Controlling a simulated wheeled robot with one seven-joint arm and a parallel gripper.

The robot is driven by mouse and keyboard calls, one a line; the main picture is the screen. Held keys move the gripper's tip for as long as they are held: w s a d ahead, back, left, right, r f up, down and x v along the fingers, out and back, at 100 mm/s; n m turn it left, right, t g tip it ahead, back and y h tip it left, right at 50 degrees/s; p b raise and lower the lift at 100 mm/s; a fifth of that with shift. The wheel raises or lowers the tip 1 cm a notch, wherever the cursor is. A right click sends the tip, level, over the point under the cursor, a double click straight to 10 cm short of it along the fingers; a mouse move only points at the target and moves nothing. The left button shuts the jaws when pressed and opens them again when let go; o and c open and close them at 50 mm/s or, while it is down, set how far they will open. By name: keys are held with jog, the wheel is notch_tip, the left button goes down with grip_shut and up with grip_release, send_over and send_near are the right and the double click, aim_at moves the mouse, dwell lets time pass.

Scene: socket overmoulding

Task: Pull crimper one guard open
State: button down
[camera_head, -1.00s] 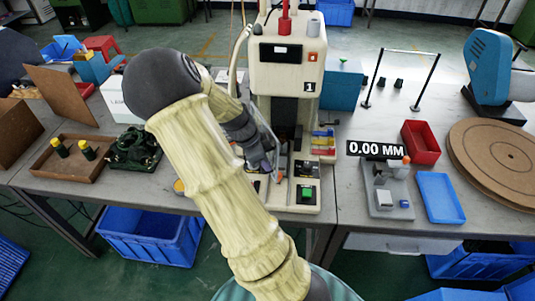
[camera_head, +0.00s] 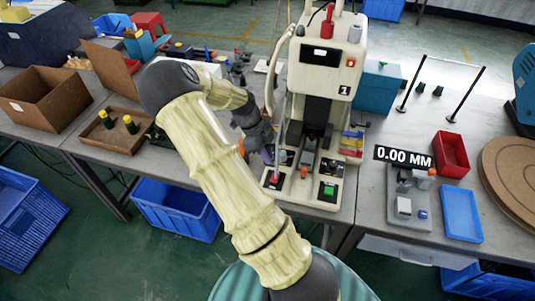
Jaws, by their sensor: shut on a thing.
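Crimper one (camera_head: 327,75) is the beige press marked 1, upright at the back of the table. Its guard (camera_head: 283,122) shows as a thin, pale, nearly edge-on strip at the left front of the press. My gripper (camera_head: 267,154) is at the press's left side, shut on the guard's edge; the contact is small and partly hidden by my wrist. The press's tooling area (camera_head: 309,155) is visible to the right of the gripper. A red button (camera_head: 275,179) and a green button (camera_head: 328,190) sit on its base.
A gauge reading 0.00 MM (camera_head: 404,157) stands right of the press, with a red tray (camera_head: 451,153) and a blue tray (camera_head: 461,215). A brown tray (camera_head: 90,150) with yellow-topped parts lies left. A blue crate (camera_head: 175,212) is under the table.

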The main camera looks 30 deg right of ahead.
jog(key=c, duration=1.5)
grip_release()
jog(key=b+v, duration=0.1)
jog(key=v, duration=1.6)
jog(key=shift+r, duration=0.25)
